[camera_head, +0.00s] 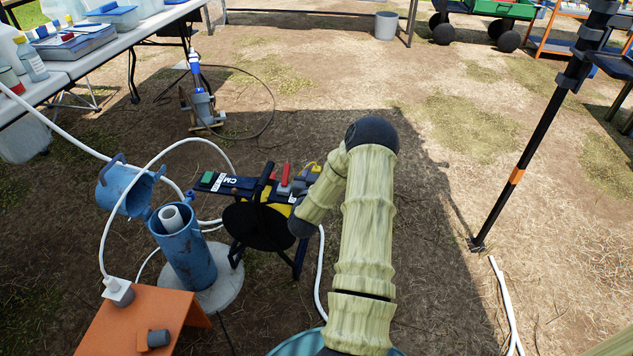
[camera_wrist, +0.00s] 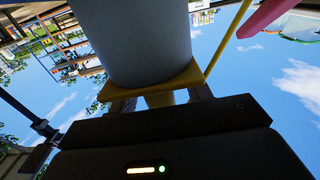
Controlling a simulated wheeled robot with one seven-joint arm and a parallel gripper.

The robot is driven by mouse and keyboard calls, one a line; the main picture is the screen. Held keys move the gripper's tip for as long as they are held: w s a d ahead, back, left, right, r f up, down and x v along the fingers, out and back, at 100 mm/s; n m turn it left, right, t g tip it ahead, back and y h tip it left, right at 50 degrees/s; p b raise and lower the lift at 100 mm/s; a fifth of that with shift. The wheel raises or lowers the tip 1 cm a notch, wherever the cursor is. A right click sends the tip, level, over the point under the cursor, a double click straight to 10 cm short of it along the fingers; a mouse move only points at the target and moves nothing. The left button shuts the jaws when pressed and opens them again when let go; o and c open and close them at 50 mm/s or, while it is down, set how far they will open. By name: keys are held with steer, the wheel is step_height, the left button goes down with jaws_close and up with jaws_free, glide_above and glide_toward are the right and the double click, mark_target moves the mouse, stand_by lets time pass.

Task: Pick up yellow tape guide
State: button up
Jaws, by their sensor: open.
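The yellow tape guide (camera_wrist: 158,86) appears in the wrist view as a yellow piece with a flared edge, right at the fingertips of my gripper (camera_wrist: 161,98). My gripper is open, with one finger at each side of the guide's lower part; I cannot tell whether they touch it. A large grey cylinder (camera_wrist: 130,40) stands just beyond the guide and hides part of it. In the head view, my arm covers the gripper. The reel stand with a black disc (camera_head: 258,226) and yellow parts is just left of my arm.
A blue well pipe (camera_head: 185,255) with an open blue cap (camera_head: 125,190) stands left of the reel. An orange stool (camera_head: 120,325) is at the front left. A white hose loops between them. A black pole (camera_head: 520,160) stands at the right.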

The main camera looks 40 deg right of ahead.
jaws_close()
step_height(320, 180, up, 10)
steer(key=p, duration=0.4)
stand_by(0.6)
